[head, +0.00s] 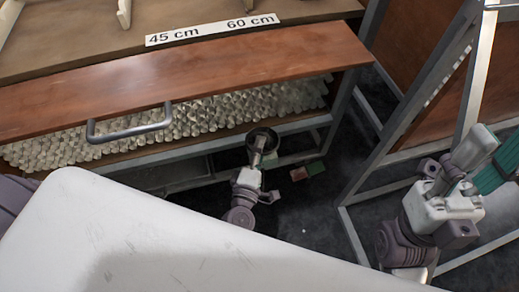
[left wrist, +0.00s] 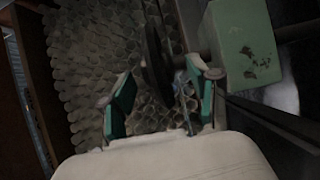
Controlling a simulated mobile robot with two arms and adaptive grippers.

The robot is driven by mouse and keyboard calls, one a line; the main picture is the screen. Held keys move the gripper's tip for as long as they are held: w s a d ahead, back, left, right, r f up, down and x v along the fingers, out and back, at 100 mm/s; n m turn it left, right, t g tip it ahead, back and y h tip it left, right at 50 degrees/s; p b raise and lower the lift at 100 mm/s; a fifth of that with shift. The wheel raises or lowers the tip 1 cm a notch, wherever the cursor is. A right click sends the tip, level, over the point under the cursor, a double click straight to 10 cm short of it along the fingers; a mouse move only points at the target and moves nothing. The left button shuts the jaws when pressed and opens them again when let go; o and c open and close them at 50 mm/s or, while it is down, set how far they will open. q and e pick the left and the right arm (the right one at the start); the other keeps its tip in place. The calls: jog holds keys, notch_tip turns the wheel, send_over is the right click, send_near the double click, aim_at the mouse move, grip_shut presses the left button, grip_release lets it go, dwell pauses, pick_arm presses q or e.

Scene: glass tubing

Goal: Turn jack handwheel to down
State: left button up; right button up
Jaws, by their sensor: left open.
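The jack handwheel is a dark round ring (head: 262,133) below the front of the tube drawer in the head view. In the left wrist view the handwheel (left wrist: 154,58) shows nearly edge-on as a dark curved rim. A worn green box (left wrist: 243,45) sits to its right on the same hardware. My left gripper (head: 260,152) reaches up to the wheel from below. Its two teal-padded fingers (left wrist: 160,97) are apart, with the lower rim at or just ahead of the gap; contact cannot be told. My right arm's end (head: 458,180) is at the right; its fingers are not clear.
A wooden drawer front (head: 190,80) with a metal handle (head: 130,124) stands over stacked glass tubes (head: 230,108). A metal frame (head: 410,110) rises at the right. Small red and green blocks (head: 315,168) lie near the wheel. Dark floor (head: 300,215) is open between my arms.

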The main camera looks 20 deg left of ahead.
pick_arm(q)
jog(key=shift+c, duration=0.2)
grip_shut()
jog(key=shift+a+h, duration=0.1)
jog(key=shift+h, duration=0.2)
